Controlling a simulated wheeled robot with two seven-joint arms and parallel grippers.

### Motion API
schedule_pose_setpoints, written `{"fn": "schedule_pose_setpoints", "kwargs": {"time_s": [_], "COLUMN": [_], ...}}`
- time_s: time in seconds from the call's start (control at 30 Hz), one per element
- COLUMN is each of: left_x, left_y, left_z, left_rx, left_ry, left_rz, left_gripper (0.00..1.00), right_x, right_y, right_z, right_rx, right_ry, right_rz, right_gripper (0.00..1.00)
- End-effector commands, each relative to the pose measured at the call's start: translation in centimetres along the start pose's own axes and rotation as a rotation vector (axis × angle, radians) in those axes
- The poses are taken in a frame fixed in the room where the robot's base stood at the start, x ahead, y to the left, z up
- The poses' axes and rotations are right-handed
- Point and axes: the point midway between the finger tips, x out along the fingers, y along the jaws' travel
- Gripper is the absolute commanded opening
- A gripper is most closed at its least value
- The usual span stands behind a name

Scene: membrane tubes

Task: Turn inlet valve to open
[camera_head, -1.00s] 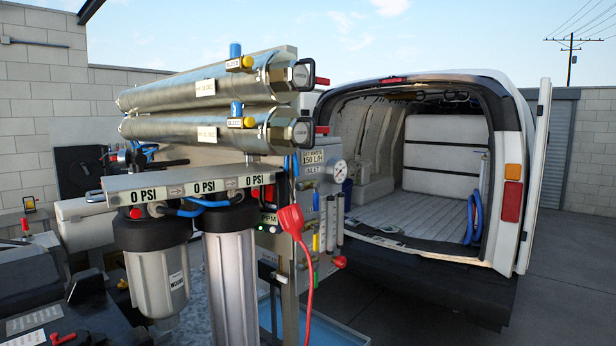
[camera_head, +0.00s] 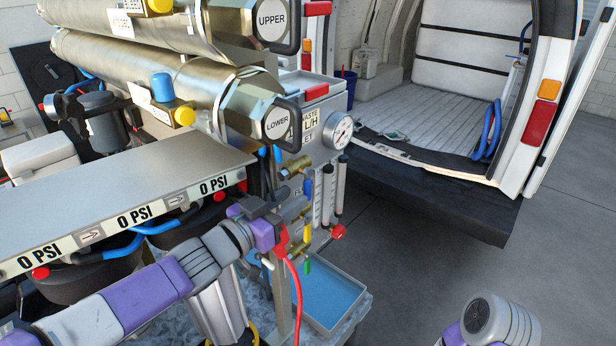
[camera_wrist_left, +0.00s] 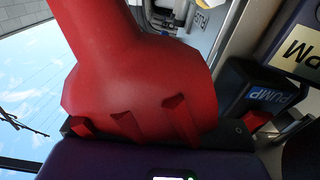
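My left gripper (camera_head: 268,212) is beside the red plug (camera_head: 283,238) at the front of the filter rig's panel. The plug (camera_wrist_left: 140,75) fills much of the left wrist view, very close to the gripper, and hides the fingers. I cannot tell whether they touch or hold it. I cannot read which is the inlet valve. My right gripper is out of view; only part of that arm shows bottom right.
Two steel membrane tubes (camera_head: 150,75) and a gauge bar (camera_head: 120,205) reading 0 PSI stand above my left arm. A pressure gauge (camera_head: 338,130) is on the panel. A blue tray (camera_head: 325,295) lies below. The van (camera_head: 440,190) stands behind; pavement at right is clear.

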Motion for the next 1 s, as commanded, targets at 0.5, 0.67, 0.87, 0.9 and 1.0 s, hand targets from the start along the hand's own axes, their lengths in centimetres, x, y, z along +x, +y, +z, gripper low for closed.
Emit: {"fn": "schedule_pose_setpoints", "kwargs": {"time_s": [0.5, 0.67, 0.87, 0.9, 1.0], "left_x": [5.8, 5.8, 5.8, 5.8, 5.8], "left_y": [0.0, 0.0, 0.0, 0.0, 0.0], "left_z": [0.1, 0.1, 0.1, 0.1, 0.1], "left_rx": [-0.001, -0.001, -0.001, -0.001, -0.001], "left_ry": [-0.002, -0.002, -0.002, -0.002, -0.002], "left_rz": [-0.001, -0.001, -0.001, -0.001, -0.001], "left_gripper": [0.37, 0.37, 0.19, 0.13, 0.00], "right_x": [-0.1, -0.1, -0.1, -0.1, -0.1], "right_y": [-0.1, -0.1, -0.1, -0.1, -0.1], "right_z": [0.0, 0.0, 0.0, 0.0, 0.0], "right_rx": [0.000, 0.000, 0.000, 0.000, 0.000], "right_ry": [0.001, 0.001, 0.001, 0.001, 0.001], "right_rz": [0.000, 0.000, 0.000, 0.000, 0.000], "right_gripper": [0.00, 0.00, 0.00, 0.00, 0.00]}}
